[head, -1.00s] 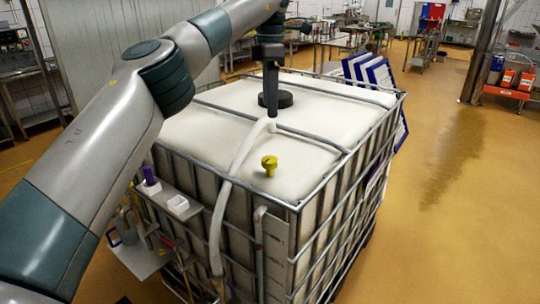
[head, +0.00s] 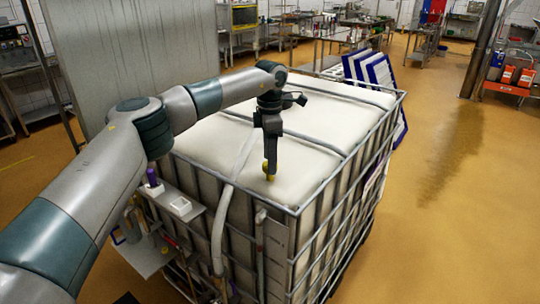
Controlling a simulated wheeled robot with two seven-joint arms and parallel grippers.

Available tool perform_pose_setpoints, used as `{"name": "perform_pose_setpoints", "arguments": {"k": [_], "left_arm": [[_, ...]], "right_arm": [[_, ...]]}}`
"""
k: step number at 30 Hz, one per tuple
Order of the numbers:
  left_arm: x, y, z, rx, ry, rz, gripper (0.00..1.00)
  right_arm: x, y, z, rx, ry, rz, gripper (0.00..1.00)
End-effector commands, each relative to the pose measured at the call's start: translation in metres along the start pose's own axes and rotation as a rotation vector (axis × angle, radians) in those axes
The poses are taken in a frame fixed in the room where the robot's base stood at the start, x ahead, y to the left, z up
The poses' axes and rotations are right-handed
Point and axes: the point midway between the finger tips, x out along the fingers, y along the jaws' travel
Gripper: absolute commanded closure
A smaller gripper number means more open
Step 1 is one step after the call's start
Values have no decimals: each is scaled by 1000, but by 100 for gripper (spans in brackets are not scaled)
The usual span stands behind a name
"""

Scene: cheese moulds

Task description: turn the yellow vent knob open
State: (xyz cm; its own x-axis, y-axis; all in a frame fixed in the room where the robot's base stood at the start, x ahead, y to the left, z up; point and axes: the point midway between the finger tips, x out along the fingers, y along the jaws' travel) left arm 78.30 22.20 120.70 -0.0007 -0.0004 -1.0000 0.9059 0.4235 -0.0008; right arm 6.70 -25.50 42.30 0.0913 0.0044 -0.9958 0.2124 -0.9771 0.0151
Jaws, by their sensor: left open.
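The yellow vent knob (head: 270,178) sits on top of the white caged tank (head: 330,110), near its front corner. Only the lower part of the knob shows. My left gripper (head: 269,168) points straight down over the knob, its fingers at the knob's upper part. The gripper is open; whether the fingers touch the knob is hard to tell from this angle. My right gripper is not in the view.
A metal cage with top bars surrounds the tank. A pale hose (head: 219,225) runs over the tank's front edge. Blue-edged white panels (head: 380,75) lean behind. The floor at right is clear.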

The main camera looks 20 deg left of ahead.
Motion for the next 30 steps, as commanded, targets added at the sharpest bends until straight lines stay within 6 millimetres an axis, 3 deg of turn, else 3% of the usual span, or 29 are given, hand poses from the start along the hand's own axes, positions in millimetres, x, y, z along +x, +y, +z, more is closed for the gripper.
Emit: {"name": "perform_pose_setpoints", "arguments": {"k": [6,14,15,20,30], "left_arm": [[12,0,0,0,0,0,44],[13,0,0,0,0,1,44],[13,0,0,0,0,1,47],[13,0,0,0,0,1,85],[14,0,0,-20,0,1,85]], "right_arm": [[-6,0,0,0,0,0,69],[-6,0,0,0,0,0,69],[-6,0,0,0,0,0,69],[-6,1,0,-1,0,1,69],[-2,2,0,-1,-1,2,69]]}}
